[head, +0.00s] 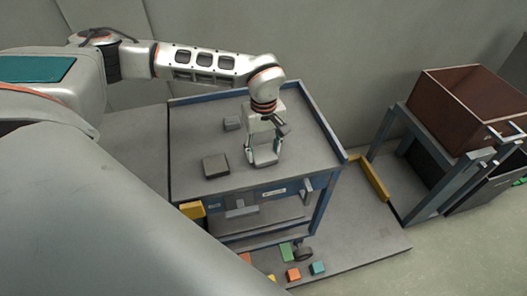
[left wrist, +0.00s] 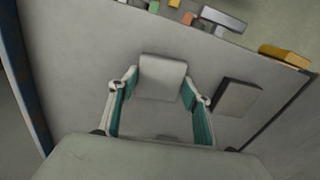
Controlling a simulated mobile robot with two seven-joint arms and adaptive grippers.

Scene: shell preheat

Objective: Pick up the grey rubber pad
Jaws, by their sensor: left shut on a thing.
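A light grey pad (head: 265,158) is between the fingers of my left gripper (head: 263,151), over the right part of the blue-framed workbench (head: 190,138). In the left wrist view the pad (left wrist: 162,77) lies across between the two green-lined fingertips of my left gripper (left wrist: 160,88), which is shut on it. The gripper points down at the grey bench top. I cannot tell whether the pad touches the top or hangs just above it. My right gripper is not in view.
A darker grey block (head: 215,166) lies left of the gripper; it also shows in the left wrist view (left wrist: 238,97). A smaller grey block (head: 233,123) lies farther back. Several coloured blocks (head: 293,274) lie low in front. A brown bin (head: 465,105) stands at right.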

